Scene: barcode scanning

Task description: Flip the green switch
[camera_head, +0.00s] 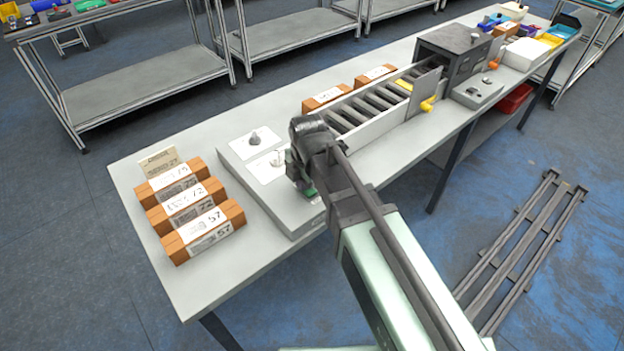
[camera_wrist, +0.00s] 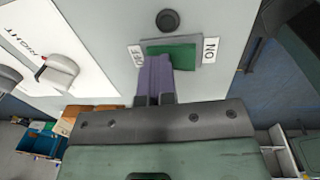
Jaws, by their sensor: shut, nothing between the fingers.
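The green switch (camera_wrist: 176,53) sits in a grey frame on the light grey control box, between an OFF label (camera_wrist: 136,55) and an ON label (camera_wrist: 209,50) in the wrist view. My gripper (camera_wrist: 154,60) is shut and empty, with its purple-grey fingertips at the OFF side of the switch, overlapping it in the picture. I cannot tell whether they touch it. In the head view my gripper (camera_head: 303,190) is low over the front edge of the control box (camera_head: 262,195), and my wrist hides most of the switch.
A round black button (camera_wrist: 168,20) sits beside the switch. A white panel with knobs (camera_wrist: 62,70) and a RIGHT label is on the same box. Several labelled orange boxes (camera_head: 205,230) stand to the left. A roller conveyor (camera_head: 375,105) and a dark scanner housing (camera_head: 452,52) stand to the right.

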